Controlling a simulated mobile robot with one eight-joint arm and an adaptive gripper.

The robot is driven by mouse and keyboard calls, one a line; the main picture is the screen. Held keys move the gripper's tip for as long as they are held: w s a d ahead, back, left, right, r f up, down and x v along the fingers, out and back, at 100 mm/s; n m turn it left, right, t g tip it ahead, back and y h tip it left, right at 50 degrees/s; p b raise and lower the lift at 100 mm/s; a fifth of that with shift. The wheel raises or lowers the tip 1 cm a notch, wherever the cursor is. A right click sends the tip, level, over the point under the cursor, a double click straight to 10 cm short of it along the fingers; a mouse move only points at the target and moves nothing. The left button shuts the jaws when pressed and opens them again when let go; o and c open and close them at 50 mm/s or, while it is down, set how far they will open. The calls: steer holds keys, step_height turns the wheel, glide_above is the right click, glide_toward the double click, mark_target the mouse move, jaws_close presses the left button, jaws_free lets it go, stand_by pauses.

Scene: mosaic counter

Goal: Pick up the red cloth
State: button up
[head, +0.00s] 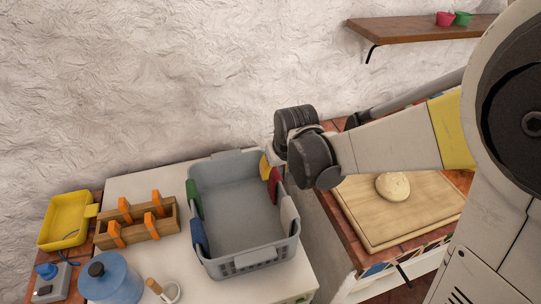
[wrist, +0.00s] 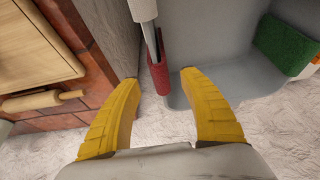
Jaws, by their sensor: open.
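The red cloth (head: 274,187) hangs over the right wall of the grey basket (head: 242,263). In the wrist view the red cloth (wrist: 161,76) shows as a narrow strip draped over the basket's rim. My gripper (wrist: 161,78) is open, with its two yellow fingers on either side of the cloth's near end. I cannot tell whether the fingers touch the cloth. In the head view a yellow finger of my gripper (head: 266,168) shows just behind the cloth, and my dark wrist hides the rest.
A white cloth (head: 289,215) hangs on the same wall, nearer the front. A green cloth (head: 195,200) and a blue cloth (head: 199,236) hang on the left wall. A wooden board (head: 410,228) with a round dough piece (head: 393,186) lies right of the gap beside the basket.

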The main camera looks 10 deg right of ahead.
steer(key=b+x, duration=0.2)
steer(key=x, duration=0.4)
steer(key=shift+w+f+b, duration=0.1)
steer(key=shift+f+b, duration=0.2)
steer(key=shift+r, duration=0.15)
jaws_close()
